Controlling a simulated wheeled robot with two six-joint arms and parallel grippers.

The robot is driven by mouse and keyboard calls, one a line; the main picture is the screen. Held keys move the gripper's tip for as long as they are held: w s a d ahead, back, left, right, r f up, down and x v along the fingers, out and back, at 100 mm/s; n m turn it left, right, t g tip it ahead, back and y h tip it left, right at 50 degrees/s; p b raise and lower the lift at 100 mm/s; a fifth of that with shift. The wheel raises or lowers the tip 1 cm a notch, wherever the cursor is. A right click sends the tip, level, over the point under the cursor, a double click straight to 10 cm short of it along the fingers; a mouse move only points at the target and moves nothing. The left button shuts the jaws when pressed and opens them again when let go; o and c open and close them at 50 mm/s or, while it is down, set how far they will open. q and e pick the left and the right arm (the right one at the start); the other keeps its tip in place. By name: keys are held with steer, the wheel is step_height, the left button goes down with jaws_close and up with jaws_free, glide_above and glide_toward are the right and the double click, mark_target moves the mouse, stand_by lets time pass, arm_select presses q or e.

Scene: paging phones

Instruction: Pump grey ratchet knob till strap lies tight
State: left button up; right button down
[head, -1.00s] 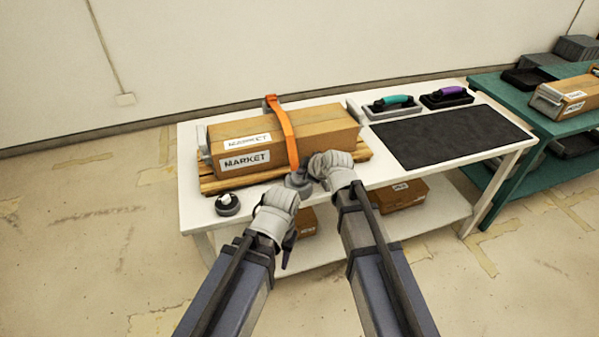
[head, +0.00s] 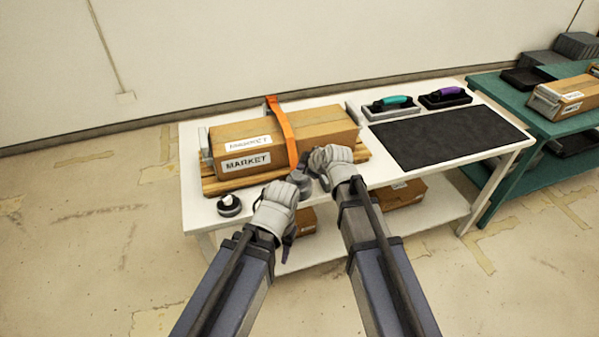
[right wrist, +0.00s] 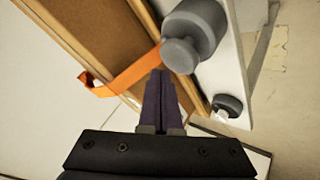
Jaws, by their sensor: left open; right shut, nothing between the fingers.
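A cardboard box (head: 236,135) with MARKET labels lies on a wooden pallet (head: 215,185) on a white table. An orange strap (head: 282,128) runs over the box and down its near side to the grey ratchet knob (head: 301,183) at the pallet's front. The knob (right wrist: 192,35) and strap (right wrist: 130,74) also show in the right wrist view. My right gripper (head: 318,163) is shut and empty, just right of the knob; its fingers (right wrist: 160,82) point beside the strap. My left gripper (head: 288,190) is open, just left of and below the knob; its fingertips are partly hidden.
A round dark piece with a white top (head: 229,204) stands at the table's front left. A black mat (head: 450,137) and two handled tools, teal (head: 391,102) and purple (head: 446,95), are on the right. Boxes (head: 400,193) sit on the lower shelf. A green table (head: 520,105) stands farther right.

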arm_select(q)
steer(key=shift+r, duration=0.1)
arm_select(e)
steer(key=shift+r, duration=0.15)
step_height(320, 180, up, 5)
steer(key=p, duration=0.5)
arm_select(q)
step_height(320, 180, up, 5)
steer(key=shift+f, duration=0.1)
jaws_close()
stand_by(0.3)
stand_by(1.5)
